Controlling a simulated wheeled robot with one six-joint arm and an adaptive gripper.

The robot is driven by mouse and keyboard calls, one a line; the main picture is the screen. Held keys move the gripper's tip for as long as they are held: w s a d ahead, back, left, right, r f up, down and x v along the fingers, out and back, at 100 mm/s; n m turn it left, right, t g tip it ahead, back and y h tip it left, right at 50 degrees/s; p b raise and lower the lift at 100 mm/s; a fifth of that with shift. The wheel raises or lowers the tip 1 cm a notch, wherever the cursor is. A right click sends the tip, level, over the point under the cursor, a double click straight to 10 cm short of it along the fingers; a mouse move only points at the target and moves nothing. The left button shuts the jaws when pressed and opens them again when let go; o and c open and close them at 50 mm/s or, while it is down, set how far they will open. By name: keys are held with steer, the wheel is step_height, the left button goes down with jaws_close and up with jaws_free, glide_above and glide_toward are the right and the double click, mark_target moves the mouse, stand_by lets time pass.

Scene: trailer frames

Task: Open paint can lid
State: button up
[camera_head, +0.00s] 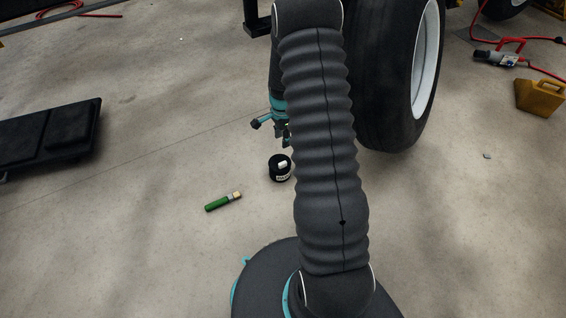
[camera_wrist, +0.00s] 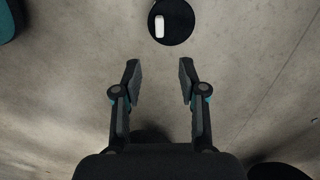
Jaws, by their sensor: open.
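A small black paint can (camera_head: 279,170) stands on the concrete floor in the head view, left of my arm, with a white patch on its top and a pale label on its side. In the head view my gripper (camera_head: 283,135) is partly hidden by my arm and is above the floor near the can.
A green-handled brush (camera_head: 222,201) lies on the floor left of the can. A large black tyre (camera_head: 385,75) stands behind to the right. A black padded creeper (camera_head: 50,140) is at far left. A yellow wedge (camera_head: 540,97) and red cable (camera_head: 545,70) are at right. Floor around the can is mostly clear.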

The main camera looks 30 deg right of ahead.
mark_target(283, 163)
step_height(283, 163, down, 14)
steer(key=shift+f+b, duration=0.2)
steer(key=shift+b, duration=0.65)
jaws_close()
steer(key=shift+d, duration=0.2)
steer(key=shift+a, duration=0.2)
